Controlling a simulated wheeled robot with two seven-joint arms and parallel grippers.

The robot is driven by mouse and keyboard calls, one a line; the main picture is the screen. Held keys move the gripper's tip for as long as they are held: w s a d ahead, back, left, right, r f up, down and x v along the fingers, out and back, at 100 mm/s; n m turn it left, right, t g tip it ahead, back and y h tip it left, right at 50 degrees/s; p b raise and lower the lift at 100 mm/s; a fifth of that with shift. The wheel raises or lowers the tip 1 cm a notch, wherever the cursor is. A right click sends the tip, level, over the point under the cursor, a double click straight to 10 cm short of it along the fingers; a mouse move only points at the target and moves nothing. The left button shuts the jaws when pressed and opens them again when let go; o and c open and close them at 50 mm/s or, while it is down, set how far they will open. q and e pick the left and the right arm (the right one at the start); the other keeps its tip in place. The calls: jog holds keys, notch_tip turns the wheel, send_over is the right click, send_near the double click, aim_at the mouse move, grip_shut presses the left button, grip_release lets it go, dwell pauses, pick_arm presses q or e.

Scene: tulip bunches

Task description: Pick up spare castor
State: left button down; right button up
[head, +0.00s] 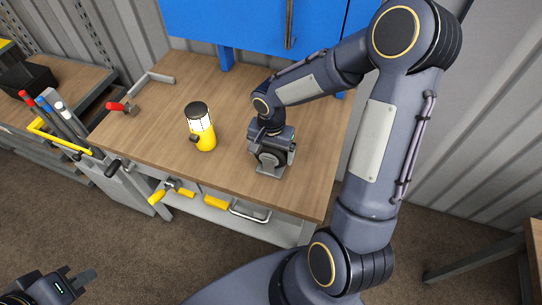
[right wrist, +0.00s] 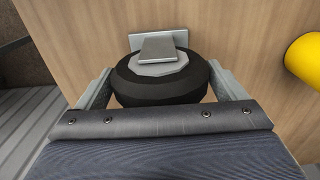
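The spare castor, a black wheel with a grey bracket and plate, is on the wooden workbench (head: 150,118). In the right wrist view the castor (right wrist: 160,85) sits between the two fingers of my right gripper (right wrist: 160,72). Narrow strips of wood show between the wheel and the fingers, so the gripper looks open around it. In the head view my right gripper (head: 271,155) reaches down from above and hides most of the castor (head: 270,171). My left gripper (head: 75,275) is at the lower left, off the bench, empty with its fingers apart.
A yellow lantern (head: 204,138) with a black top stands left of my right gripper; its yellow edge also shows in the right wrist view (right wrist: 305,60). A red-handled tool (head: 124,108) lies at the bench's left. A blue cabinet (head: 250,20) hangs behind. Tools sit on the shelf (head: 285,231) below.

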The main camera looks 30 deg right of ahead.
jog(key=c, duration=1.2)
jog(key=shift+r, duration=0.1)
